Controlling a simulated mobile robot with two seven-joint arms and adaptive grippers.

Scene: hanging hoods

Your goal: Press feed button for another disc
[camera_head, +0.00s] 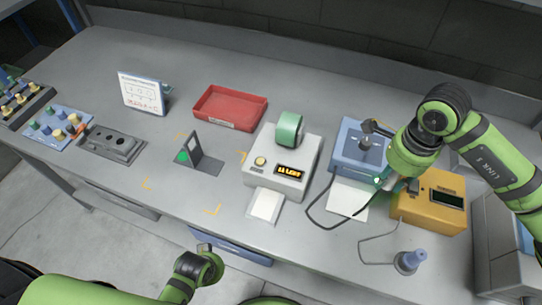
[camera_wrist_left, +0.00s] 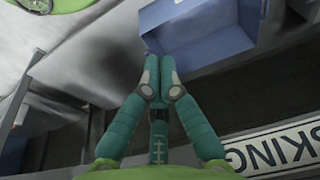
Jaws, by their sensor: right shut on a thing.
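A pale dispenser (camera_head: 285,158) with a green roll (camera_head: 289,130) stands mid-bench. Its front has a round yellow button (camera_head: 260,161) and a lit amber display (camera_head: 289,170). A white sheet (camera_head: 265,204) lies at its front. My right gripper (camera_head: 382,182) is low at the front right of a blue machine (camera_head: 357,150), away from the yellow button. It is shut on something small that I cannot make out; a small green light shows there. My left gripper (camera_wrist_left: 159,68) is shut and empty in the left wrist view, its fingertips together near a blue box-like part (camera_wrist_left: 195,35).
A yellow box (camera_head: 430,203) with a screen and a blue-topped item (camera_head: 409,262) are at right. A black cable (camera_head: 318,214) loops between dispenser and blue machine. A red tray (camera_head: 230,107) and dark stand (camera_head: 195,150) are left. The front-left bench is mostly clear.

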